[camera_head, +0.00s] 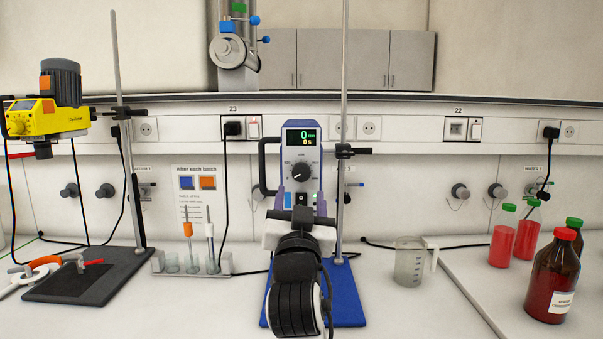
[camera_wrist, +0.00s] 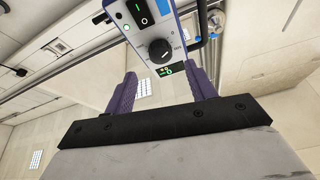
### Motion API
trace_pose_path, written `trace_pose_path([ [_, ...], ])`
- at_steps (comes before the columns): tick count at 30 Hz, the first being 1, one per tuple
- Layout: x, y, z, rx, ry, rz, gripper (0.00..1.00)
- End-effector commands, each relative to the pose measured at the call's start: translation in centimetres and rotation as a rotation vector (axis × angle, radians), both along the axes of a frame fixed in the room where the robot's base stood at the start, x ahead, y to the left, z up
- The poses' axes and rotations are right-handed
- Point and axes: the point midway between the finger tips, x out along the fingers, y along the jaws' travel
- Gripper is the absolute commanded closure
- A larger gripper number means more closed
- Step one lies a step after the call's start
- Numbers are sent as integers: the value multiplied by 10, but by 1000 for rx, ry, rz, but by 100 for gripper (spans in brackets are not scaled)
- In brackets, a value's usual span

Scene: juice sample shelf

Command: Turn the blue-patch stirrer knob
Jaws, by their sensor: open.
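The blue-edged stirrer (camera_head: 316,145) hangs on a rod stand over a blue base plate (camera_head: 347,300). Its black round knob (camera_head: 302,172) sits below a lit display (camera_head: 301,138) showing 0. In the wrist view the knob (camera_wrist: 159,50) appears upside down, with a white pointer mark and the display below it. My gripper (camera_head: 301,199) is in front of the stirrer, lower than the knob. Its two purple fingers are apart in the wrist view (camera_wrist: 163,85), with nothing between them. My arm hides the stirrer's lower part and some of the base plate.
A yellow stirrer (camera_head: 45,117) with an orange patch stands on the left. A glass rack (camera_head: 190,262) is left of my arm. A beaker (camera_head: 409,262) is on the right, then red bottles (camera_head: 555,275). The stand's rod (camera_head: 343,100) rises right of the stirrer.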

Motion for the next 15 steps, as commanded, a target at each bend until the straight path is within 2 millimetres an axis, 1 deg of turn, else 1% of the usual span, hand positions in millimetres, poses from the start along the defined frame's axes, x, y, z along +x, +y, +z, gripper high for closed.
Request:
trace_pose_path([
  [1,10,-1,8,-1,2,-1,44],
  [6,38,0,18,-1,1,1,44],
  [10,51,-1,22,0,1,1,44],
  [15,58,-1,24,1,-1,1,44],
])
